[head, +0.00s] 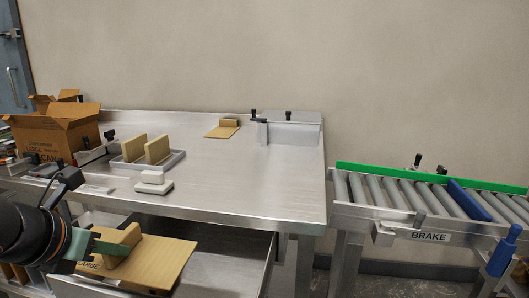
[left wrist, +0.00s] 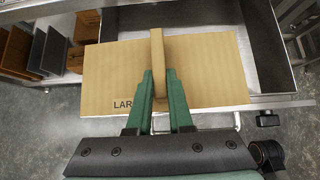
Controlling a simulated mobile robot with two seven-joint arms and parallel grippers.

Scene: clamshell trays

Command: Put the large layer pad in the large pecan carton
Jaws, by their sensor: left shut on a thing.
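The large layer pad (head: 160,262) is a flat tan board with a raised grip block and lettering that starts "LAR". My left gripper (head: 103,245) is shut on its grip block, and the pad is level over the open drawer. In the left wrist view, the green fingers of the left gripper (left wrist: 159,88) pinch the upright block of the pad (left wrist: 205,75). The large pecan carton (head: 55,131) stands open, flaps up, at the table's back left; its printed side is partly readable. My right gripper is not in view.
An open metal drawer (head: 235,258) lies under the steel table (head: 250,185). A grey tray (head: 177,156) with two upright tan pads, a white block (head: 153,182) and a smaller pad (head: 222,131) are on top. A roller conveyor (head: 410,190) is at right.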

